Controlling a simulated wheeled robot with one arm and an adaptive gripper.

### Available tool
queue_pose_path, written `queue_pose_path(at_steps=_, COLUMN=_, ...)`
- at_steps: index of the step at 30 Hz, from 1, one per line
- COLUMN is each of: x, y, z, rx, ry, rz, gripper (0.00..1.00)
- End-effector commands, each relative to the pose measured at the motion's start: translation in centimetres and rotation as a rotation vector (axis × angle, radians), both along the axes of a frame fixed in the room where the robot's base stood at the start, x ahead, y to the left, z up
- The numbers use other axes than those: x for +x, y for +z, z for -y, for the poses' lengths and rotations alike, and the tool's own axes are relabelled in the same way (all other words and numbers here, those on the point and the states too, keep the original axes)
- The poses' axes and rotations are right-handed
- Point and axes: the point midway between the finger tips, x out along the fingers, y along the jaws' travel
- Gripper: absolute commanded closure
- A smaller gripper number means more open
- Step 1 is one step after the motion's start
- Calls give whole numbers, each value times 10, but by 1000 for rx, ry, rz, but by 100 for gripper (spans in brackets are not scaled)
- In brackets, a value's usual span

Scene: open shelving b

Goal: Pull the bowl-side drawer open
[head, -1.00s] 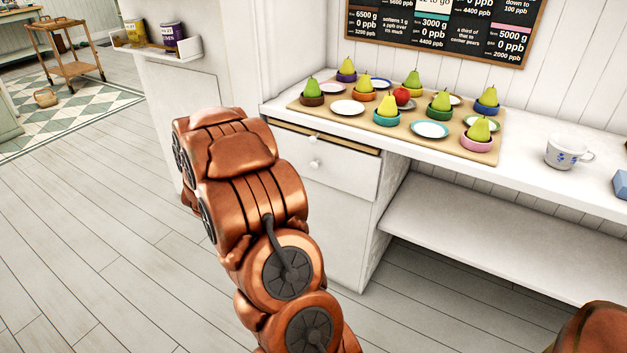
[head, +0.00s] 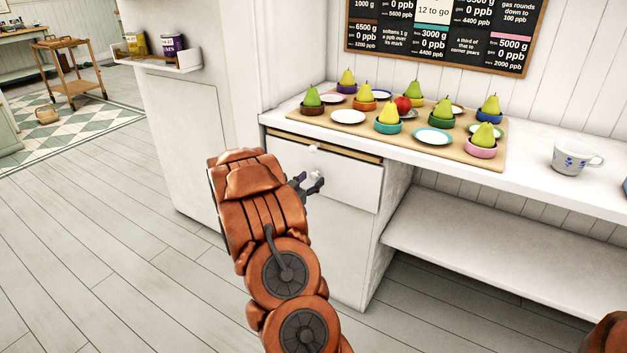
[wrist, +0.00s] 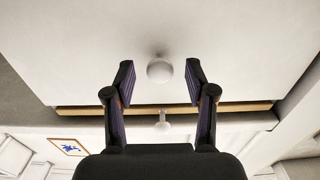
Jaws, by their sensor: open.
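The white drawer front (head: 350,182) sits under the counter, below the bowls of pears. Its round white knob (head: 316,175) is partly covered by my gripper (head: 309,185) in the head view. In the wrist view the drawer front (wrist: 90,45) fills the upper part. The knob (wrist: 160,71) stands between the two spread fingertips of my gripper (wrist: 160,80), with a gap on both sides. My gripper is open and holds nothing. The drawer looks closed or nearly so; I cannot tell exactly.
A tan strip (head: 350,154) with a second small knob (head: 313,149) runs just above the drawer. A tan board (head: 460,151) with bowled pears and plates lies on the counter. A cup (head: 573,158) stands at right.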

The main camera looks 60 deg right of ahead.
Motion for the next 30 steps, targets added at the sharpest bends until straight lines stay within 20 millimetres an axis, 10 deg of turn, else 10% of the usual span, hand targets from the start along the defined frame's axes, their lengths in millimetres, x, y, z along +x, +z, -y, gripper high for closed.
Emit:
queue_pose_path(at_steps=17, x=1, y=1, z=19, rx=-1, ry=-1, rz=1, gripper=45)
queue_pose_path(at_steps=30, x=1, y=1, z=19, rx=-1, ry=0, rz=1, gripper=90)
